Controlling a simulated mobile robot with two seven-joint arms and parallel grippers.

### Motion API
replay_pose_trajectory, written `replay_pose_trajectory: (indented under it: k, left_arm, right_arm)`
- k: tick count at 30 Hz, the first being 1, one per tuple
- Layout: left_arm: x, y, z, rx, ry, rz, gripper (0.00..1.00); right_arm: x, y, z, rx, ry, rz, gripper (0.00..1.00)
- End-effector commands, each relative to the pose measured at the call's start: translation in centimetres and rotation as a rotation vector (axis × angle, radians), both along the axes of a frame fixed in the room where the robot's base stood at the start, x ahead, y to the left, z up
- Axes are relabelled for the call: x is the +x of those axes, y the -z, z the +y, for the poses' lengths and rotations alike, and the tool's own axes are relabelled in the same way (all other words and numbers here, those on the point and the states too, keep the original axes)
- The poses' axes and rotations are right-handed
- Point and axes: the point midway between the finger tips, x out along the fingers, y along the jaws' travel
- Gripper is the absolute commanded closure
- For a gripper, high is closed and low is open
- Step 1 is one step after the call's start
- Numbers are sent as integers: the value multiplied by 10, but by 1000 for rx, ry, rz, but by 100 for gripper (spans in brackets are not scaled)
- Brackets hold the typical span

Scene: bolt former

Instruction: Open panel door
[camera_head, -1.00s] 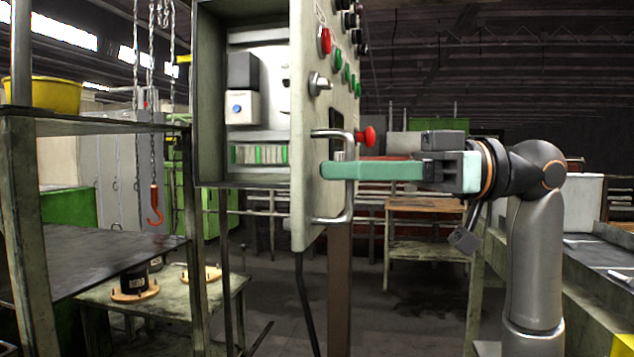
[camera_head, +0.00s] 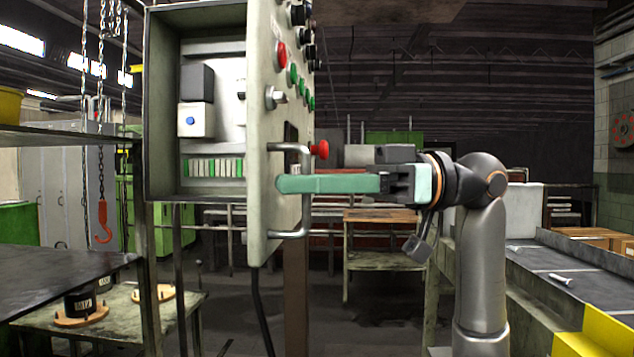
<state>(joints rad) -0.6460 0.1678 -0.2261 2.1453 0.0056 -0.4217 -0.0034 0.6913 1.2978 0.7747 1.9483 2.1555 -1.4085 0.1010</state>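The panel door (camera_head: 262,120) is a pale, worn slab with buttons and knobs on its front, and it stands open, seen nearly edge-on. The electrical box (camera_head: 160,110) behind it shows its inside. A metal D-shaped handle (camera_head: 303,222) sticks out from the door's front. My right gripper (camera_head: 288,184) reaches in from the right with its green fingers level across the handle's upright bar, tips close to the door. The near finger hides the middle of the bar and the other finger, so I cannot tell whether it grips. My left gripper is not in view.
A red mushroom button (camera_head: 320,149) sticks out just above my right gripper. A shelf (camera_head: 60,275) and a low table (camera_head: 130,315) stand at the left, with a red hook (camera_head: 103,222) hanging above. A conveyor (camera_head: 580,275) runs along the right.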

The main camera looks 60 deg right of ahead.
Motion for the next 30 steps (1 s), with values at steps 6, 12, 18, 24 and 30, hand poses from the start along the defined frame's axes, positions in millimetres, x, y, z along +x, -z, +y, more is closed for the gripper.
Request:
replay_pose_trajectory:
  k: [6,12,18,24,30]
  left_arm:
    - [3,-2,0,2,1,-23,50]
    - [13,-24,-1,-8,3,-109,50]
    - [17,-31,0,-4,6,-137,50]
    - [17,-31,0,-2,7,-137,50]
    - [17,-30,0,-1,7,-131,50]
  right_arm:
    - [-17,0,-18,4,1,-5,75]
    - [-49,-1,-49,4,1,-4,75]
    - [-75,-1,-76,2,0,-4,75]
    - [-86,0,-88,1,0,-2,75]
    - [-88,0,-89,-1,0,-1,75]
